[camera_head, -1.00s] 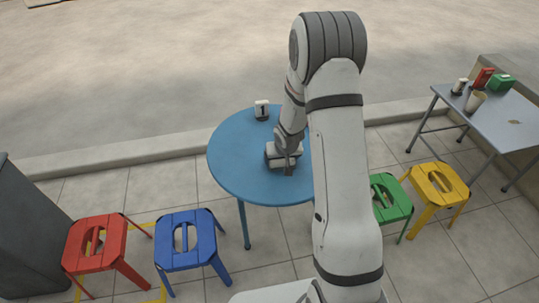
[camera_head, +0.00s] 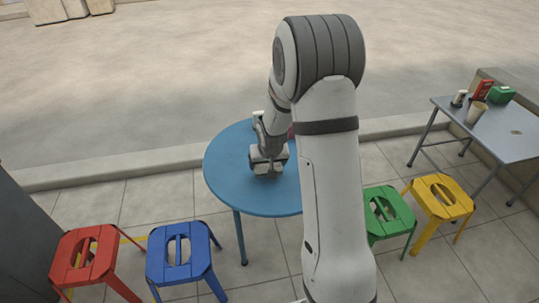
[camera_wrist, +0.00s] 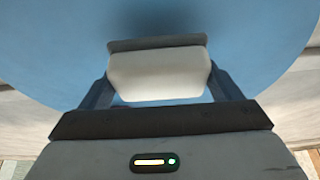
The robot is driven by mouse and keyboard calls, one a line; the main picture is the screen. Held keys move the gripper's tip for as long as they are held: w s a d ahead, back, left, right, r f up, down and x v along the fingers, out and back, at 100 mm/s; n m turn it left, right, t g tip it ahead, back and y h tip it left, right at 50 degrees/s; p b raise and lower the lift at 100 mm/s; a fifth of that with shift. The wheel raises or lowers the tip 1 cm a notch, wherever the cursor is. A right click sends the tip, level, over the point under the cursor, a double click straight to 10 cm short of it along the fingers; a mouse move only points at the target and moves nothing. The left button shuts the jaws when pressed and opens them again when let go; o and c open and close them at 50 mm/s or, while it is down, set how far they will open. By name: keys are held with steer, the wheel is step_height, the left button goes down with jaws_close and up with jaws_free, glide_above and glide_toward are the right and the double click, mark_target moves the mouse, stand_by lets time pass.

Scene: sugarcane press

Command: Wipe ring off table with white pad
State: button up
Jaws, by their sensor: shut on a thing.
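My gripper (camera_head: 267,160) is over the round blue table (camera_head: 262,203), left of the table's middle. In the wrist view, my gripper (camera_wrist: 160,82) is shut on a white pad (camera_wrist: 158,75) with a grey strip along its far side. The pad lies between the two dark fingers, low over the blue top or on it; I cannot tell if it touches. No ring shows on the visible tabletop. My arm hides the table's right side, and a dark shadow lies beyond the pad in the wrist view.
Red (camera_head: 85,256), blue (camera_head: 180,253), green (camera_head: 388,212) and yellow (camera_head: 440,197) stools stand around. A grey side table (camera_head: 505,135) at right holds a cup and small containers.

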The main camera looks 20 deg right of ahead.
steer(key=shift+d+r+p, duration=0.1)
steer(key=shift+r+p, duration=1.45)
steer(key=shift+r, duration=0.95)
